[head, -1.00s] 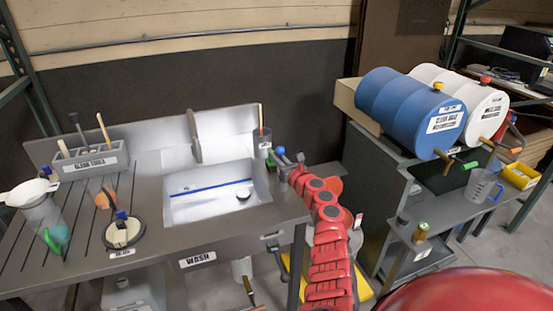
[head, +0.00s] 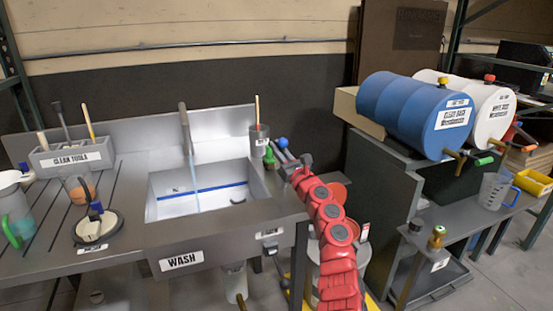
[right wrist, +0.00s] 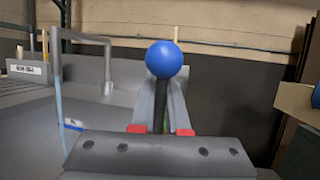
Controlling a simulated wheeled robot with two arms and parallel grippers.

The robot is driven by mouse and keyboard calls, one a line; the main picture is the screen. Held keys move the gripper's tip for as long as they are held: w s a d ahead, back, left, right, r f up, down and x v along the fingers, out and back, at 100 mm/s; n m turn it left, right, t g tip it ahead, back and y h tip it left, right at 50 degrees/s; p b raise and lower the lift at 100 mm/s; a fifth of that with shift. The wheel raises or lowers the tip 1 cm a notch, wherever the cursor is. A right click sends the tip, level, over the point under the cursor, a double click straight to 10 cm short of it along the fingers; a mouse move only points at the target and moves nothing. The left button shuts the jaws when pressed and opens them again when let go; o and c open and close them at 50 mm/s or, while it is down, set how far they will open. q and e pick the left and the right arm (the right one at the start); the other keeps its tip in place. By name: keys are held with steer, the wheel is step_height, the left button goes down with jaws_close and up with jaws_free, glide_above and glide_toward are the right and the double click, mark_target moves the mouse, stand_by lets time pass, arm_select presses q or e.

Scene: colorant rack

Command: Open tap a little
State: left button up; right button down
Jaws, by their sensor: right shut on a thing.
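The tap's grey spout (head: 187,128) rises behind the wash sink (head: 152,210), and a thin bluish stream runs from it into the basin. The spout also shows at the left of the right wrist view (right wrist: 84,40). The tap lever has a blue ball knob (head: 281,142) on a dark stem, at the right of the sink. In the right wrist view the knob (right wrist: 164,59) stands upright just beyond my fingertips. My right gripper (right wrist: 163,115) is shut on the lever's stem. My left gripper is not in view.
A green knob (head: 268,156) and a cup holding a stick (head: 259,140) are close to my right gripper. A blue drum (head: 415,112) and a white drum (head: 495,108) lie on a stand at right. A clean-tools holder (head: 72,157) is at left.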

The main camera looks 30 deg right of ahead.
steer(key=c, duration=0.9)
jaws_free()
steer(key=shift+s, duration=0.1)
steer(key=b+v, duration=0.1)
steer(key=v, duration=1.6)
steer(key=shift+s, duration=0.15)
